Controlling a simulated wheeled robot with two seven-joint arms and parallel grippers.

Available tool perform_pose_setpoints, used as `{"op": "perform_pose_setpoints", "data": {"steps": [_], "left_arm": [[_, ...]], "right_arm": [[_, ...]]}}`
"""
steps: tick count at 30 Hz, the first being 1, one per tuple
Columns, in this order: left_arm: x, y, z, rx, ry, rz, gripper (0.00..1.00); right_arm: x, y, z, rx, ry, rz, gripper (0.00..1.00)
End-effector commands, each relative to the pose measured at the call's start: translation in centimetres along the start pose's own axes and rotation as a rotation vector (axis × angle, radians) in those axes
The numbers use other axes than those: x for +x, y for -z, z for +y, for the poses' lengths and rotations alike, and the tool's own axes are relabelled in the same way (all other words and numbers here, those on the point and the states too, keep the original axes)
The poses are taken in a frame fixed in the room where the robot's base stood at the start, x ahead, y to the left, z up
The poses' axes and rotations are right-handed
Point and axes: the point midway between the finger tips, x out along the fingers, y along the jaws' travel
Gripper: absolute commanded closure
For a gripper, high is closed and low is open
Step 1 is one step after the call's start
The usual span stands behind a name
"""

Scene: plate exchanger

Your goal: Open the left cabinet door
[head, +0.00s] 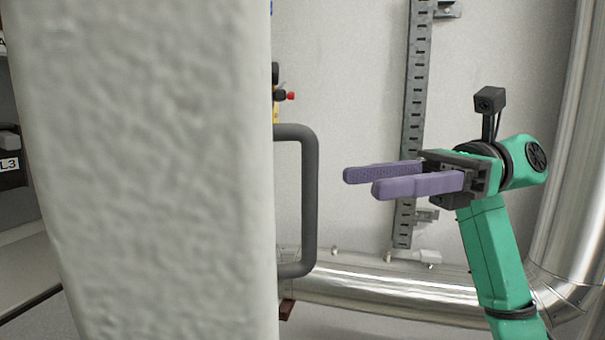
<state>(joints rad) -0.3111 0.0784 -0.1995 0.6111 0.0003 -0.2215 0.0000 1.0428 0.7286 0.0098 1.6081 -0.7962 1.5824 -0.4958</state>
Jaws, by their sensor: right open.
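A pale, rough-textured panel (150,170) fills much of the left side, very near the camera. It looks like a cabinet door seen nearly edge-on, standing out towards me. A dark grey D-shaped handle (311,200) sticks out to the right from its right-hand side. My right gripper (361,182) is to the right of the handle, with its two purple fingers pointing left towards it. It is open and empty, and in the picture a gap separates the fingertips from the handle. My left gripper is out of view.
Left of the panel, a shelf or compartment shows with an "L3" label (9,165). Behind are a white wall (345,60), a slotted metal rail (416,90) and a shiny pipe (380,290) running low and up the right. A small red knob (291,96) shows above the handle.

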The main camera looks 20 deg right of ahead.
Motion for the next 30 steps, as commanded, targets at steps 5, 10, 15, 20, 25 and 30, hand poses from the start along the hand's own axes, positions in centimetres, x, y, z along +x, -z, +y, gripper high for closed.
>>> {"op": "perform_pose_setpoints", "data": {"steps": [5, 10, 15, 20, 25, 30], "left_arm": [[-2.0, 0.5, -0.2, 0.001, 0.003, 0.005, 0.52], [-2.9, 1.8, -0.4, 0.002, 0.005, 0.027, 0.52], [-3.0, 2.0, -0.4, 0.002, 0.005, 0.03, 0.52], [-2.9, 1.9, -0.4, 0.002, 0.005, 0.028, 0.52], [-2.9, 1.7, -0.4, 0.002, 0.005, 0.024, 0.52], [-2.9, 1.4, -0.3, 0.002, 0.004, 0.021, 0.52]], "right_arm": [[4.8, -0.5, 0.0, 0.003, -0.005, -0.001, 0.52], [7.7, -0.3, 0.0, 0.003, -0.003, -0.003, 0.52], [8.4, -0.1, 0.0, 0.003, -0.002, -0.004, 0.52], [8.4, -0.1, 0.0, 0.003, -0.001, -0.004, 0.55], [8.4, -0.1, -0.1, 0.004, -0.001, -0.004, 1.0], [8.3, -0.1, -0.1, 0.004, -0.001, -0.004, 1.0]]}}
